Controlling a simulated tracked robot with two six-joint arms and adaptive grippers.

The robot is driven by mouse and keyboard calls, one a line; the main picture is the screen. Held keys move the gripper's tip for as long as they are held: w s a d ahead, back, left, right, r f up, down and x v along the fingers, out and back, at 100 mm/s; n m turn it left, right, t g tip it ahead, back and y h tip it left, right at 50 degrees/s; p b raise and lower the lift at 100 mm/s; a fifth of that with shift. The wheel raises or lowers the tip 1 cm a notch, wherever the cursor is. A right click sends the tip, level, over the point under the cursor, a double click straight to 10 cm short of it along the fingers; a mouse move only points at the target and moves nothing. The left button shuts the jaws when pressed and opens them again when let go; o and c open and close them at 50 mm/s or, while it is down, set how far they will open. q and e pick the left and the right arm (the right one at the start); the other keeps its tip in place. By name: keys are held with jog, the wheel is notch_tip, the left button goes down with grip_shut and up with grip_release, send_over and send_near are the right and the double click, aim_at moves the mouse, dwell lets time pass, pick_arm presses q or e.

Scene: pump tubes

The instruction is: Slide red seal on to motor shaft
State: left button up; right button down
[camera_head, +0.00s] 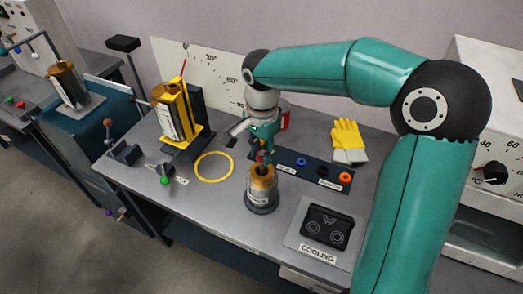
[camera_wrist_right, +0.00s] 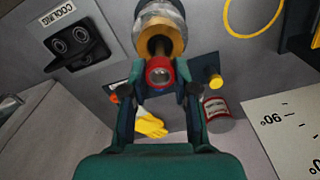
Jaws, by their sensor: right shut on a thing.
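The motor (camera_head: 262,196) stands upright on the bench, a silver cylinder with a copper top and dark base. In the right wrist view the motor (camera_wrist_right: 159,18) is at the top, with its dark shaft (camera_wrist_right: 158,46) pointing toward the gripper. My right gripper (camera_head: 263,153) is directly above the motor. In the right wrist view the gripper (camera_wrist_right: 160,80) is shut on the red seal (camera_wrist_right: 159,73), a small red ring in line with the shaft. I cannot tell whether the ring is around the shaft's end or just above it. My left gripper is not in view.
A dark strip holds a blue ring (camera_head: 301,162) and an orange ring (camera_head: 345,178). Yellow gloves (camera_head: 347,138) lie behind it. A black cooling part (camera_head: 325,226) lies at front right. A yellow machine (camera_head: 174,112) stands left. The yellow circle (camera_head: 214,179) is empty.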

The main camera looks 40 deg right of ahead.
jog(key=shift+f+b, duration=1.15)
jog(key=shift+f, duration=0.2)
dwell(0.4)
jog(key=c, duration=0.8)
grip_release()
jog(key=shift+r, duration=0.2)
notch_tip(320, 180, up, 12)
jog(key=shift+f, duration=0.15)
dwell(0.3)
